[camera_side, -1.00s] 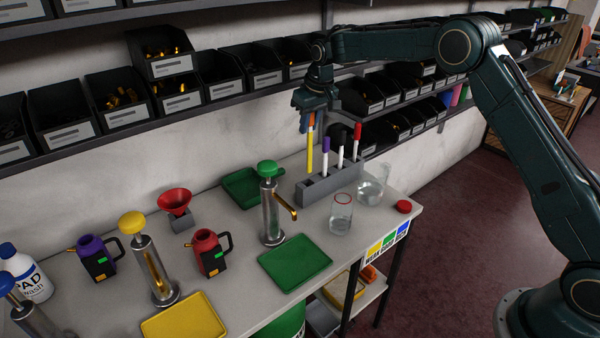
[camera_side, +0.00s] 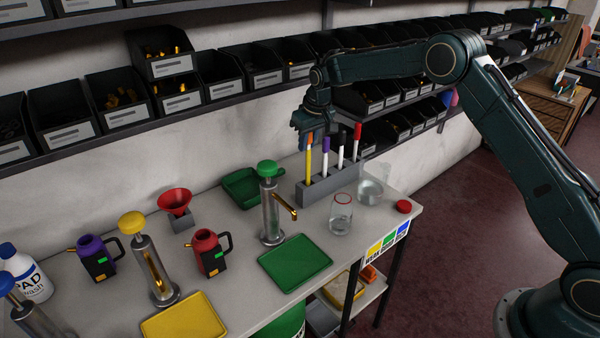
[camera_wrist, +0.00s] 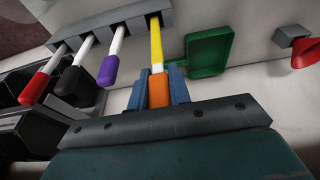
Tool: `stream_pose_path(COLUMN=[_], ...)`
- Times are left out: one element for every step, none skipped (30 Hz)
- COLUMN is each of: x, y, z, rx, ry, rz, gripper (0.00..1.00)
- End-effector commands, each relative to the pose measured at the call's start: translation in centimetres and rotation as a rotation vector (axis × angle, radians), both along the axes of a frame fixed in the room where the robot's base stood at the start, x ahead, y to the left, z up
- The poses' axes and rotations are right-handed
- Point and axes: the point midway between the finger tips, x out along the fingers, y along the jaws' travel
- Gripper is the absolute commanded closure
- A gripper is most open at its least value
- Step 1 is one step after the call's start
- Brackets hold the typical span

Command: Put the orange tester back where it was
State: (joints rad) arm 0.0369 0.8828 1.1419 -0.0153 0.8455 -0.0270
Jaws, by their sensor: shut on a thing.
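The orange tester, with a yellow stem (camera_side: 308,165) and an orange cap (camera_wrist: 158,92), is upright at the left end of the grey rack (camera_side: 335,186). My gripper (camera_side: 310,143) is shut on its orange cap from above, with blue fingers on both sides in the wrist view (camera_wrist: 159,88). The lower end of the yellow stem meets the leftmost slot of the rack and appears to be inside it. How deep it sits is hidden. Purple (camera_side: 326,145), black (camera_side: 341,153) and red (camera_side: 357,131) capped testers stand in the other slots.
A glass beaker (camera_side: 341,218) and a wider glass (camera_side: 370,191) stand in front of the rack, near a red lid (camera_side: 403,206). A green-topped pump (camera_side: 270,215) and green tray (camera_side: 240,188) are to the left. Shelf bins (camera_side: 360,97) hang close behind my gripper.

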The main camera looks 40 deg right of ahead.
Motion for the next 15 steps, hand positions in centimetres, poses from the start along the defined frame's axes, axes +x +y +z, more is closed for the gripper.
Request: stream_pose_path(x=[0.0,0.0,0.0,0.0,-0.1,-0.1,0.0,-0.1,-0.1,-0.1,0.0,0.0,0.0,0.0,0.0], y=[0.0,0.0,0.0,0.0,0.0,0.0,0.0,0.0,0.0,0.0,0.0,0.0,0.0,0.0,0.0], z=[-0.1,-0.2,-0.5,-0.7,-1.0,-1.5,-1.8,-2.2,-2.8,-3.2,-3.5,-4.0,-4.3,-4.5,-4.8], rx=[0.0,0.0,0.0,0.0,0.0,0.0,0.0,0.0,0.0,0.0,0.0,0.0,0.0,0.0,0.0], ry=[0.001,0.001,0.002,0.002,0.003,0.003,0.003,0.004,0.004,0.003,0.002,0.003,0.003,0.003,0.002], rz=[0.0,0.0,0.0,0.0,0.0,0.0,0.0,0.0,0.0,0.0,0.0,0.0,0.0,0.0,0.0], gripper=[1.0,1.0,1.0,1.0,1.0,1.0,1.0,1.0,1.0,1.0,1.0,1.0,1.0,1.0,1.0])
